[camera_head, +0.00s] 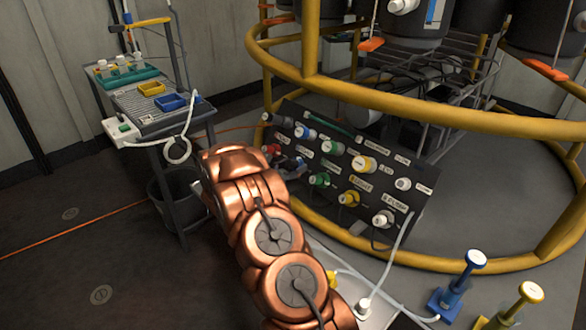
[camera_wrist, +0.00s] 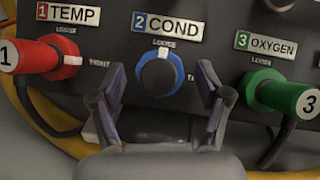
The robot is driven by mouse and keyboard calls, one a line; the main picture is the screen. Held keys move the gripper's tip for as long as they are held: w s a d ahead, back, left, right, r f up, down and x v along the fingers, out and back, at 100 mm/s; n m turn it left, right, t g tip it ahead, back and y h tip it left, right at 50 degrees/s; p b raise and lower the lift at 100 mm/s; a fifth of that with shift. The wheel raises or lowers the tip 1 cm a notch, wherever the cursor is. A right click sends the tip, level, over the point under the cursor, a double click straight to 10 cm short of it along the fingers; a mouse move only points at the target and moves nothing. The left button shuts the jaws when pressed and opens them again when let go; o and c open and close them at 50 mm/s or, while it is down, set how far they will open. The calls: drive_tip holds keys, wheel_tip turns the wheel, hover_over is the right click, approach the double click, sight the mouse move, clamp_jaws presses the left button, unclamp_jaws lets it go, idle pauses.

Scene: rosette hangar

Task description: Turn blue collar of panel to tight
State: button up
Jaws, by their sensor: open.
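The dark panel (camera_wrist: 222,45) fills the upper wrist view. Its blue collar (camera_wrist: 160,76), under the label "2 COND", surrounds a dark round centre. My gripper (camera_wrist: 161,82) is open, one finger on each side of the collar, with visible gaps and nothing held. How far the fingertips are from the panel is unclear.
In the wrist view, a red connector (camera_wrist: 35,57) marked 1 is at left and a green one (camera_wrist: 285,94) marked 3 at right, both outside the fingers.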

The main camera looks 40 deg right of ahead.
drive_tip(key=c, duration=1.2)
drive_tip(key=shift+o, duration=0.2)
